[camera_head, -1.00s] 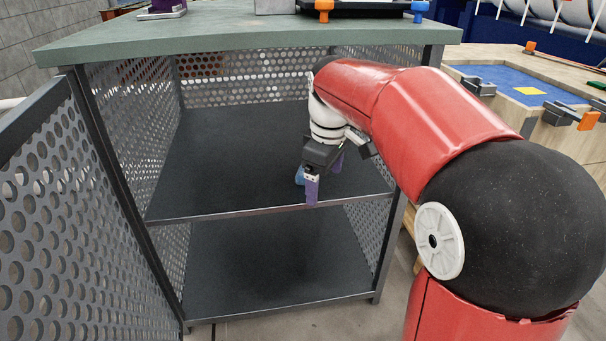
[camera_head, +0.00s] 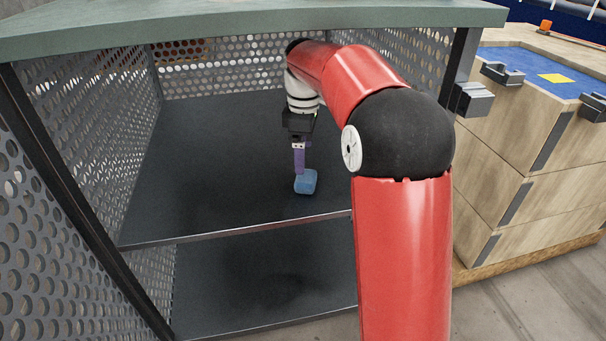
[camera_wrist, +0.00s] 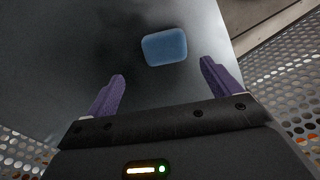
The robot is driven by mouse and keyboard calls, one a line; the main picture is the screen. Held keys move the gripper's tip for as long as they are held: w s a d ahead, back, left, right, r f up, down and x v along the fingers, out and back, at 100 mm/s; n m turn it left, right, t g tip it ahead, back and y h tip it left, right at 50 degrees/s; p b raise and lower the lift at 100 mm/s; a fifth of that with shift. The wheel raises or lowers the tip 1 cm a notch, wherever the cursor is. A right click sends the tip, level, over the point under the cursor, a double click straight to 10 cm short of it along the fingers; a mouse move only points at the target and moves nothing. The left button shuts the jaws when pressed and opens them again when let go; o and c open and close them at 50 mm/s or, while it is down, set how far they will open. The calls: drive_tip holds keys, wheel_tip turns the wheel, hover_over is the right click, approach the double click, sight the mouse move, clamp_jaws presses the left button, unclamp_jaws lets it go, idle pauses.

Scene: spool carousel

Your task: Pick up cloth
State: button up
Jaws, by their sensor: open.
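The cloth, a small blue folded block (camera_head: 306,181), lies on the dark upper shelf (camera_head: 200,190) of the cabinet, near its front edge. In the wrist view the cloth (camera_wrist: 164,47) lies just beyond the two purple fingertips, nearer the middle of the gap. My gripper (camera_head: 299,172) is inside the cabinet, pointing down, with its fingers just above and behind the cloth. In the wrist view my gripper (camera_wrist: 163,75) is open, with nothing between the fingers. Whether a fingertip touches the cloth cannot be told.
Perforated metal walls (camera_head: 90,130) enclose the shelf at the sides and back. A green top (camera_head: 250,18) is above and a lower shelf (camera_head: 260,280) below. An open perforated door (camera_head: 40,240) stands at left. A wooden drawer unit (camera_head: 530,150) stands at right. The shelf's left part is clear.

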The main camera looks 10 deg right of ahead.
sight(306, 175)
drive_tip(key=f, duration=0.2)
drive_tip(key=f+b, duration=0.1)
drive_tip(key=f, duration=0.2)
drive_tip(key=s+f+b, duration=0.1)
drive_tip(key=f, duration=0.1)
drive_tip(key=shift+d+f, duration=0.15)
drive_tip(key=shift+f, duration=0.05)
drive_tip(key=c, duration=1.1)
drive_tip(key=shift+c, duration=0.2)
drive_tip(key=shift+r, duration=0.15)
drive_tip(key=shift+r, duration=0.6)
drive_tip(key=shift+s+r+p, duration=0.25)
drive_tip(key=shift+r, duration=0.3)
drive_tip(key=shift+s+r+p, duration=0.2)
drive_tip(key=shift+r+p, duration=0.05)
drive_tip(key=shift+r, duration=0.3)
drive_tip(key=s, duration=1.7)
drive_tip(key=shift+s, duration=0.15)
